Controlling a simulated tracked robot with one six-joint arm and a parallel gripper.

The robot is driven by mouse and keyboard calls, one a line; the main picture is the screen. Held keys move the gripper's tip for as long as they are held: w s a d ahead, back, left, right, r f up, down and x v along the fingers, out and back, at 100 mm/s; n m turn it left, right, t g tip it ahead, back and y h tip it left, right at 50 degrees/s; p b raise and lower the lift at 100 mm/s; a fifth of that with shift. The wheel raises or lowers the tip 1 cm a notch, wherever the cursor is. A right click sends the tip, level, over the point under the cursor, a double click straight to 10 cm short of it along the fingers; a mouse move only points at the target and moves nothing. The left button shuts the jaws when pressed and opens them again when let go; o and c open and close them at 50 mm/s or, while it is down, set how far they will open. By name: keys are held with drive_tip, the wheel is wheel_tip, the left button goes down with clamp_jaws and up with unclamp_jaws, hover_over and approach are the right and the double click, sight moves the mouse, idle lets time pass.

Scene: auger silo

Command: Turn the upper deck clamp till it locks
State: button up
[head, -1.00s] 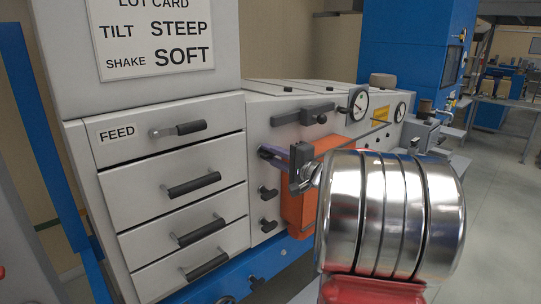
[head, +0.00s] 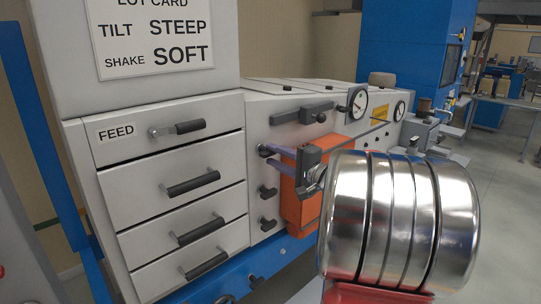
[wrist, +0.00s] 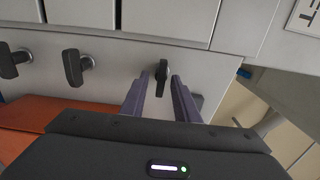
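In the wrist view, the upper deck clamp (wrist: 160,82) is a small dark handle on the grey panel. It lies between the two purple fingers of my gripper (wrist: 159,92), with a gap visible on each side. My gripper is open.
An orange panel (head: 297,207) stands just right of the clamps, close to my gripper. A dark bar handle (head: 302,115) is above. Drawers with dark handles (head: 194,184) are to the left. Dial gauges (head: 357,103) are at the upper right.

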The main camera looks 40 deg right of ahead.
drive_tip(key=s, duration=1.1)
drive_tip(key=shift+s, duration=0.15)
drive_tip(key=shift+d, duration=0.1)
drive_tip(key=w+a+f+n+g+y, duration=0.1)
drive_tip(key=a+f+n+g+y, duration=0.25)
drive_tip(key=a, duration=0.85)
drive_tip(key=w+a+f+n+g+y, duration=0.1)
drive_tip(key=a+f+n+g+y, duration=0.2)
drive_tip(key=a, duration=0.9)
drive_tip(key=s+a+f+n+g+h, duration=0.3)
drive_tip(key=s+a+n, duration=0.2)
drive_tip(key=s+a, duration=0.1)
drive_tip(key=s+a+f+n+g+h, duration=0.3)
drive_tip(key=s+a+f+n+h, duration=0.1)
drive_tip(key=s+a+n, duration=0.2)
drive_tip(key=shift+s+a, duration=0.7)
drive_tip(key=shift+a, duration=0.1)
